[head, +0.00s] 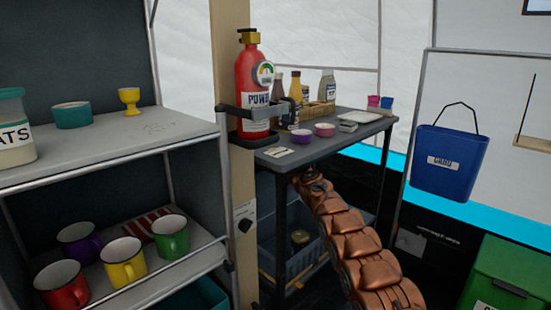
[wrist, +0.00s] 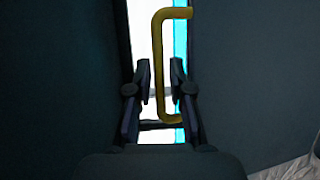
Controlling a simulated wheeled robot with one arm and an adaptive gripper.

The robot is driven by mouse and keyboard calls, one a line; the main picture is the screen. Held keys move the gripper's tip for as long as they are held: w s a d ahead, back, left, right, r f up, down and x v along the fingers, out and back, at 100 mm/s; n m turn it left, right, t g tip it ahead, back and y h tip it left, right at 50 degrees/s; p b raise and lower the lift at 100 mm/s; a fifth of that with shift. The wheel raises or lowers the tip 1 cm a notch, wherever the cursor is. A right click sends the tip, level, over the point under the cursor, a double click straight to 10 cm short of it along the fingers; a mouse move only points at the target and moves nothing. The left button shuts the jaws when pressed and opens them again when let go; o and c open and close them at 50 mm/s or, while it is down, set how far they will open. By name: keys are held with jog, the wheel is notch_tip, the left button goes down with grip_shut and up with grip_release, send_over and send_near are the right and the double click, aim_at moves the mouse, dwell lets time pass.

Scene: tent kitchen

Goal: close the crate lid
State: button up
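A green lidded box (head: 508,275) with a dark handle stands at the lower right of the head view; its lid looks down. An open grey-blue crate (head: 268,262) sits under the table. I cannot tell which of them is the task's crate. My copper arm reaches up and left to the table's front edge; my gripper is not clearly seen there. In the wrist view my gripper (wrist: 162,85) is open. A yellow bracket-shaped handle (wrist: 160,60) shows between and beyond its fingers; I cannot tell whether they touch. What the handle belongs to is unclear.
A grey table (head: 345,140) holds bottles and small bowls. A red extinguisher (head: 247,85) hangs on the post left of it. A shelf (head: 110,150) with mugs stands at the left. A blue bin (head: 447,163) hangs at the right. Dark surfaces flank my gripper in the wrist view.

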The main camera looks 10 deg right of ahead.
grip_shut()
jog(key=shift+a, duration=0.15)
dwell(0.5)
